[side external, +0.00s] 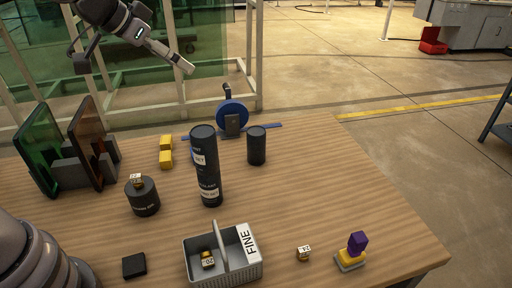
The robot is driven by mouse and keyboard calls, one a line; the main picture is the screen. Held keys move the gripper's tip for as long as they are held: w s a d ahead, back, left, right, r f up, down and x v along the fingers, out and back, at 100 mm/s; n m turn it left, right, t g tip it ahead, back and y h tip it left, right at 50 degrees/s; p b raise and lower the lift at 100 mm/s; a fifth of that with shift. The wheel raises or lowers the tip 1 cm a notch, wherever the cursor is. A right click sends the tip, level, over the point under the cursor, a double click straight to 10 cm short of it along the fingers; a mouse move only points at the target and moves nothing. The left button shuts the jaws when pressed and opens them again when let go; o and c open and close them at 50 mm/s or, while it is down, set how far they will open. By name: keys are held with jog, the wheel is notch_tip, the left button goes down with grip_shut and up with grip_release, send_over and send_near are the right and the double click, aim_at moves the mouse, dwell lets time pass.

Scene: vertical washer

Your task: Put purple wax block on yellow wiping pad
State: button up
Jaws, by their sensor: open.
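The purple wax block (357,242) is at the front right of the table. It appears to rest on the yellow wiping pad (350,258), towards its right and far side, and looks slightly tilted. The pad sits on a small grey base. My gripper (187,67) is high at the upper left, above the far side of the table and well away from the block and pad. It is open, and no object shows in it.
A grey divided basket (221,272) labelled FINE and a small marked block (304,253) are left of the pad. Tall dark cylinders (206,165) stand mid-table. Green and brown panels (87,143) stand at left.

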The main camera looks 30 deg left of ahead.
jog(key=s+a+n+g+y, duration=0.1)
jog(key=s+a, duration=0.5)
jog(key=s, duration=0.4)
jog(key=s+a+n+g+y, duration=0.1)
jog(key=s+a+n, duration=0.1)
jog(key=s+a, duration=0.4)
jog(key=s+r, duration=0.1)
jog(key=s, duration=0.3)
jog(key=shift+s+g+y, duration=0.2)
jog(key=shift+g+y, duration=0.1)
jog(key=shift+y, duration=0.1)
